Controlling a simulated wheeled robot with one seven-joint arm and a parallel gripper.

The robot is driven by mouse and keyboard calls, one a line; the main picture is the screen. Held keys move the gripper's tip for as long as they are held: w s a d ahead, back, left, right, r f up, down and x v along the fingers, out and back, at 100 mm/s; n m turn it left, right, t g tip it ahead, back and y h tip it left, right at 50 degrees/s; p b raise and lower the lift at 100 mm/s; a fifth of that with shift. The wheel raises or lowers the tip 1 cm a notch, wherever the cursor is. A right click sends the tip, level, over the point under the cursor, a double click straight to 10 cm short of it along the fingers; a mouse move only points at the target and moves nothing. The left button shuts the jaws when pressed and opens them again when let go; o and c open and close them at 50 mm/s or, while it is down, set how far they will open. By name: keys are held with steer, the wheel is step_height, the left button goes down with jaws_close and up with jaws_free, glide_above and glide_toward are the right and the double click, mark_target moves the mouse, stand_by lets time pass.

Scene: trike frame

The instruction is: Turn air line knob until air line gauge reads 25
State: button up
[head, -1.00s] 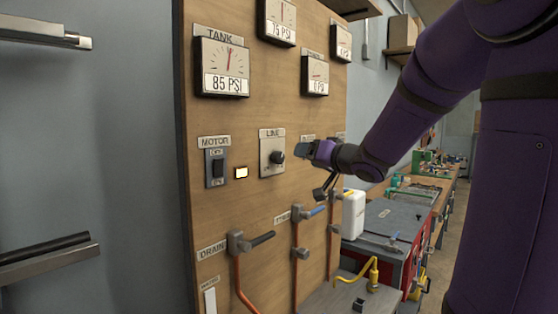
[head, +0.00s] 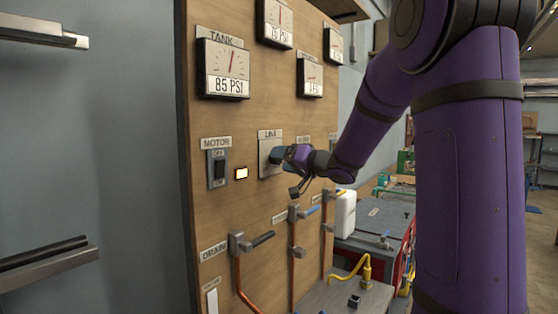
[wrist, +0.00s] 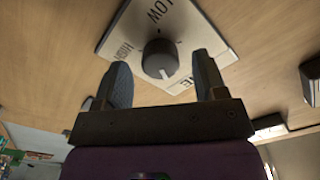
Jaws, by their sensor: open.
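The air line knob (wrist: 159,58) is a dark round knob on a pale plate (wrist: 128,28) marked LOW and HIGH. In the head view, my gripper hides the knob, and part of its plate (head: 263,158) shows under the LINE label. My gripper (wrist: 163,72) is open, with one finger on each side of the knob; I cannot tell whether they touch it. It also shows in the head view (head: 280,156). The gauge (head: 275,22) above the LINE label is cut off at the top and seems to read 75 PSI; its name is out of view.
The wooden panel (head: 235,130) also holds a TANK gauge (head: 223,68) at 85 PSI, a MOTOR switch (head: 217,168), a lit lamp (head: 241,174) and a DRAIN valve (head: 250,241). A white bottle (head: 344,213) stands at the right.

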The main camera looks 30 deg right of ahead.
steer(key=shift+x, duration=0.95)
steer(key=c, duration=0.9)
